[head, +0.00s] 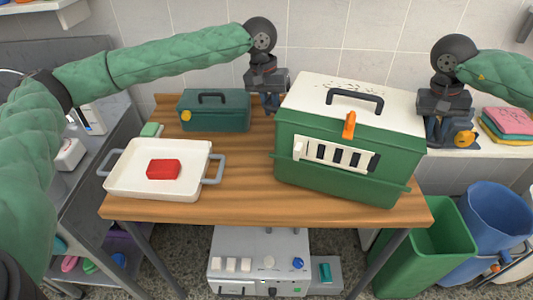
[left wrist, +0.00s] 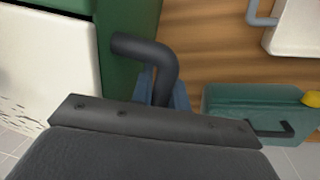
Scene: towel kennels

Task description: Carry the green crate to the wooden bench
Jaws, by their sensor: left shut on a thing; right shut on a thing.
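The green crate (head: 330,178) has a white top, a dark top handle, an orange latch and a barred window in front. It is upright over the right part of the wooden bench (head: 240,207); I cannot tell if its base touches the wood. My left gripper (head: 271,105) is at its left side, shut on a dark side handle (left wrist: 150,50) that shows in the left wrist view beside the crate's green wall (left wrist: 122,22). My right gripper (head: 437,140) is shut at the crate's right side; its grip point is hidden.
A white tray (head: 125,185) with a red block (head: 163,169) stands on the bench's left part. A teal toolbox (head: 215,118) stands behind it. A green bin (head: 425,255) and a blue bin (head: 497,215) are at the right. Bare wood lies between tray and crate.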

